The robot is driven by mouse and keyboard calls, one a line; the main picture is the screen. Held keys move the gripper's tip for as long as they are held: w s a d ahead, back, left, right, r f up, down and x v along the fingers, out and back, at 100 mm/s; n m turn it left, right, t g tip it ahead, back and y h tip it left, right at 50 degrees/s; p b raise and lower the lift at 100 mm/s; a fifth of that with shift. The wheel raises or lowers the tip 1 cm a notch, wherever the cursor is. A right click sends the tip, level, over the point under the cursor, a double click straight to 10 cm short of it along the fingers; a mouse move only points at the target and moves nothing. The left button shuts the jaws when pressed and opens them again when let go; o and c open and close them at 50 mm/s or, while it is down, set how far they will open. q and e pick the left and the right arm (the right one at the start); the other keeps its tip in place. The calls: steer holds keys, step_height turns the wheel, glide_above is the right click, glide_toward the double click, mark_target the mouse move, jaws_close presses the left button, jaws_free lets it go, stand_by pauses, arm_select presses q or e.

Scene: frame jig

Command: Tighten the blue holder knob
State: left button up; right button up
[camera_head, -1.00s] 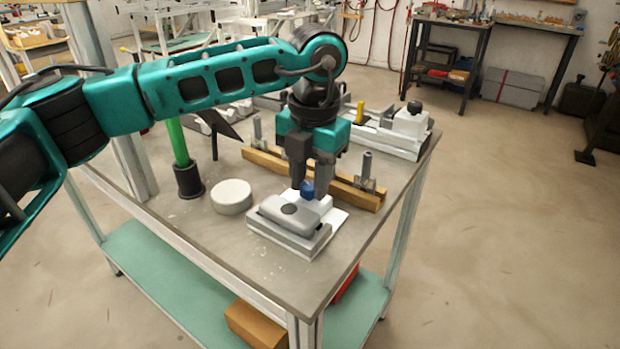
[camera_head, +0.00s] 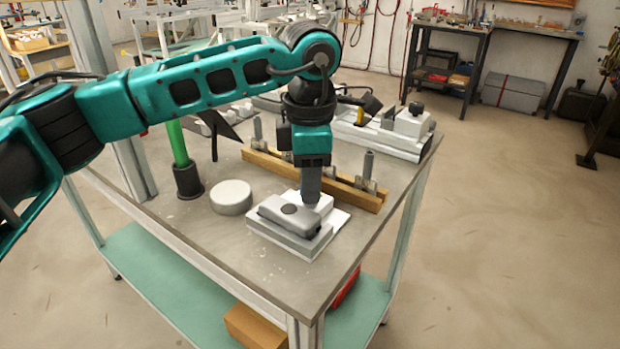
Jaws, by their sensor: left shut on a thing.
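My left gripper (camera_head: 311,196) points straight down over the back of the white and grey holder (camera_head: 289,222) on the bench. It is turned so that one finger shows in front of the other. It is shut on the blue knob, which the fingers hide in this view. The holder has a grey rounded block on top with a dark round spot, and it rests on a white base plate near the bench's front edge. My right gripper is not in view.
A white round disc (camera_head: 232,197) and a green bar in a black cup (camera_head: 189,181) stand to the left. A wooden rail (camera_head: 262,161) with upright grey clamps runs just behind the gripper. A white fixture (camera_head: 404,133) is at the back right. The bench top at front left is bare.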

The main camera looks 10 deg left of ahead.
arm_select(q)
steer(key=m, duration=0.6)
steer(key=shift+m, duration=0.3)
stand_by(0.4)
steer(key=o, duration=1)
steer(key=shift+o, duration=0.2)
